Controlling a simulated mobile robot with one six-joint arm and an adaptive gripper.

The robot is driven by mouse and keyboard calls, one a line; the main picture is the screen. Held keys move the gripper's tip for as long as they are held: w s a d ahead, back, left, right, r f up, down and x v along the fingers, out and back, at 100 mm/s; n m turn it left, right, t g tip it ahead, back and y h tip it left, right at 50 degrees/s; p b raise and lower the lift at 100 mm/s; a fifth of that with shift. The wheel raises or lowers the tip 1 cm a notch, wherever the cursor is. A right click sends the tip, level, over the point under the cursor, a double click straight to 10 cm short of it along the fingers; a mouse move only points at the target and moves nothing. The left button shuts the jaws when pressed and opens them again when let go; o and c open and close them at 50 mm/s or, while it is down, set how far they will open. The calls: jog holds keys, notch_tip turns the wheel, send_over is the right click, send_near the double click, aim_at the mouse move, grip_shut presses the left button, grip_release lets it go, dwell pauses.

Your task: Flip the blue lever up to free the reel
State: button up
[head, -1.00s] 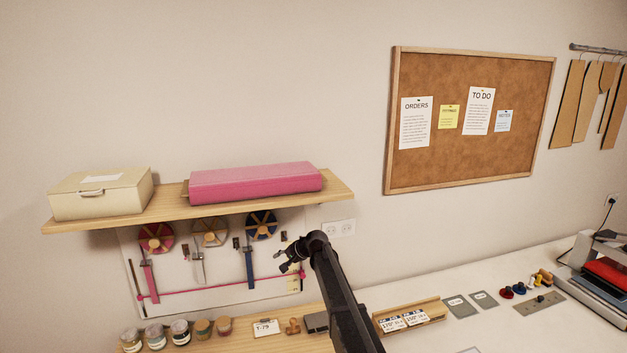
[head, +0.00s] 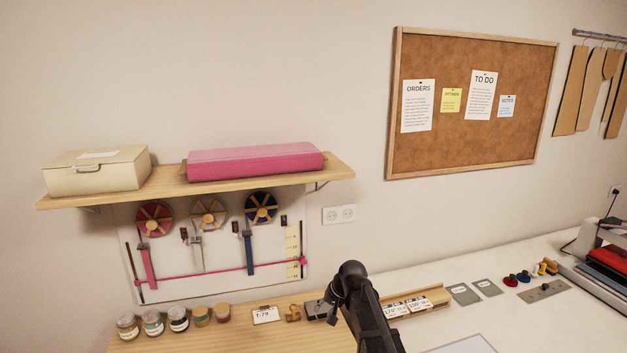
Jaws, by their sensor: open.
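The blue reel (head: 261,207) hangs at the right of three reels on the white wall panel (head: 222,285) under the shelf. A blue ribbon (head: 249,256) hangs down below it. Small dark pieces sit beside the reels, one left of the blue ribbon (head: 235,228) and one right of the blue reel (head: 284,221). They are too small to tell which is the blue lever or how it is set. My gripper (head: 334,291) is small and dark, partly merged with my arm. It is open and apart from the panel, to the right of and below the blue reel.
The wooden shelf (head: 330,172) juts out above the reels, carrying a cream box (head: 97,170) and a pink roll (head: 255,162). A pink bar (head: 200,274) crosses the panel's lower part. Jars (head: 178,320), a stamp (head: 293,314) and a price-card holder (head: 435,298) stand on the table below.

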jog(key=s+d+f+g+h+b, duration=0.1)
jog(key=s+d+f+b, duration=0.1)
jog(key=s, duration=0.5)
jog(key=s+d+f+n+g+h+b, duration=0.1)
jog(key=s+d+f+h+b, duration=0.1)
jog(key=s+d+f, duration=0.2)
jog(key=s+d+f+h+b, duration=0.1)
jog(key=s+d+f+b, duration=0.1)
jog(key=s+d, duration=0.5)
jog(key=s+f, duration=0.1)
jog(key=s, duration=0.3)
jog(key=shift+s+d+f+n+g+h, duration=0.3)
jog(key=shift+s+g, duration=0.05)
jog(key=shift+g, duration=0.05)
jog(key=shift+o, duration=0.8)
